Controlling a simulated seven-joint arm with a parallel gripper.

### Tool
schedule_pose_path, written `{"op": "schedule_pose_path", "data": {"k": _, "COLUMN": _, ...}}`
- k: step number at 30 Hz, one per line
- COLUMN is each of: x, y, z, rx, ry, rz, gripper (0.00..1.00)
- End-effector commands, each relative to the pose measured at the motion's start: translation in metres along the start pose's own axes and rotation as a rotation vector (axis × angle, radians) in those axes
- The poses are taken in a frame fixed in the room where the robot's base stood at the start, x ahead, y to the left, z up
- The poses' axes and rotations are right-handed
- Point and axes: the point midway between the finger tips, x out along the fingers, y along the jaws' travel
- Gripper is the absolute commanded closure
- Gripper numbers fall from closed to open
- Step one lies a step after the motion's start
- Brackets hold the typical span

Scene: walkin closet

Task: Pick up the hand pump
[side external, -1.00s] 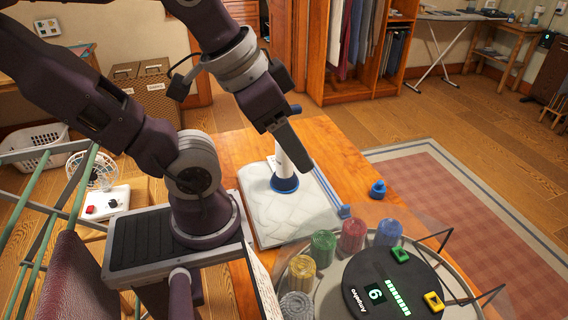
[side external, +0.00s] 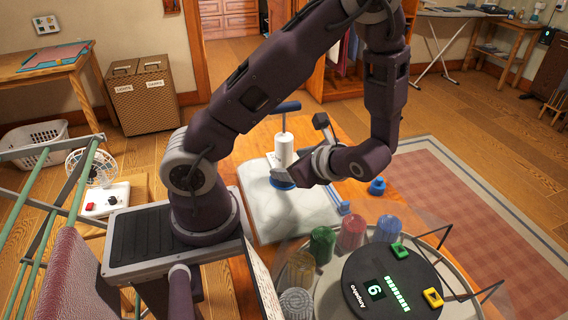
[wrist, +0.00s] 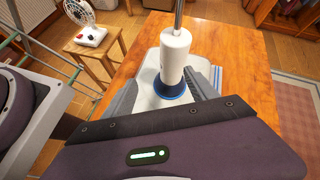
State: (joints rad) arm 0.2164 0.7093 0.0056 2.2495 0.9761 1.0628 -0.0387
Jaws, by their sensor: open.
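The hand pump stands upright, with a white barrel (side external: 284,150), a blue T-handle (side external: 286,107) and a blue round base. It rests on a pale quilted bag (side external: 262,212) on the wooden table. In the wrist view, the white barrel (wrist: 175,57) is in front of my gripper (wrist: 163,84), and the blue base (wrist: 171,92) shows between the fingers. My gripper is open, with one finger on each side of the pump's lower part. In the side view my wrist comes from the right, low beside the pump, and partly hides its base. Contact cannot be told.
A blue cap-like piece (side external: 377,186) sits on the table to the right. Several coloured ribbed cups (side external: 352,230) and a round black device (side external: 395,285) stand at the front right. A small fan (side external: 92,168) is at the left. The table behind the pump is clear.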

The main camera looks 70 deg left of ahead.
Motion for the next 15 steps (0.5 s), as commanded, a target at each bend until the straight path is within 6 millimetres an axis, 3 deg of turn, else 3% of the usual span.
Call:
{"op": "schedule_pose_path", "data": {"k": 3, "x": 0.027, "y": -0.008, "z": -0.014, "rx": 0.165, "ry": -0.111, "rz": -0.068, "gripper": 0.33}}
{"op": "schedule_pose_path", "data": {"k": 6, "x": 0.042, "y": -0.014, "z": -0.02, "rx": 0.248, "ry": -0.171, "rz": -0.113, "gripper": 0.33}}
{"op": "schedule_pose_path", "data": {"k": 15, "x": 0.078, "y": -0.02, "z": -0.017, "rx": 0.289, "ry": -0.198, "rz": -0.131, "gripper": 0.33}}
